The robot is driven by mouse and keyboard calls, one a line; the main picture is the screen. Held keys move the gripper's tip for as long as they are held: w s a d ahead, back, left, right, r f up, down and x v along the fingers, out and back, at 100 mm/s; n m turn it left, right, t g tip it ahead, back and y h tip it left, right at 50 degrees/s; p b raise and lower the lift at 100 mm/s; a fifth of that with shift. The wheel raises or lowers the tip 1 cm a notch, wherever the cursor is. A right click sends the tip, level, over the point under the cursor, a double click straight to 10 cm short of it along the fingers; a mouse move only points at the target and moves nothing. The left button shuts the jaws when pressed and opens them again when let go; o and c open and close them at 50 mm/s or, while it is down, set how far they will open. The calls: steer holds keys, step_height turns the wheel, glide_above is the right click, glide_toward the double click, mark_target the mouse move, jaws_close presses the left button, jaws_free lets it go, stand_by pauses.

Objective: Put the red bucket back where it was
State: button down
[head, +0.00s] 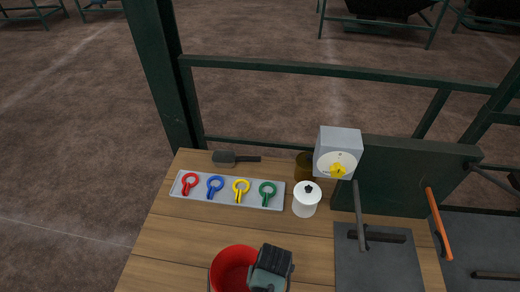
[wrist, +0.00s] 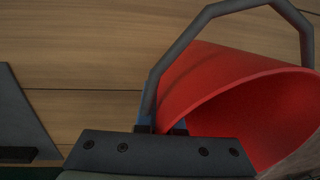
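The red bucket (head: 229,270) is at the bottom of the head view, over the front part of the wooden table. Its open mouth faces up and its lower part is cut off by the frame. My gripper (head: 268,280) is at its right rim. In the wrist view, the bucket (wrist: 215,85) fills the right side, with its dark handle (wrist: 172,62) arching above the rim. Blue finger parts show at the foot of the handle, beside the bucket wall. The dark gripper body hides the fingertips, so their grip is unclear. I cannot tell whether the bucket rests on the table.
On the wooden table (head: 180,235) lie a grey tray (head: 228,201) with several coloured rings and a dark scoop (head: 235,158). A white lidded jar (head: 306,200), a brown jar (head: 305,167) and a grey dial box (head: 340,146) stand behind. A grey plate (head: 375,265) with levers is at right.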

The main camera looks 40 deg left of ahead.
steer(key=shift+f, duration=0.15)
steer(key=c, duration=1.1)
jaws_free()
steer(key=shift+o, duration=0.2)
step_height(320, 180, up, 12)
steer(key=d, duration=0.1)
steer(key=shift+w, duration=0.35)
steer(key=shift+w+r, duration=0.1)
steer(key=shift+r, duration=0.1)
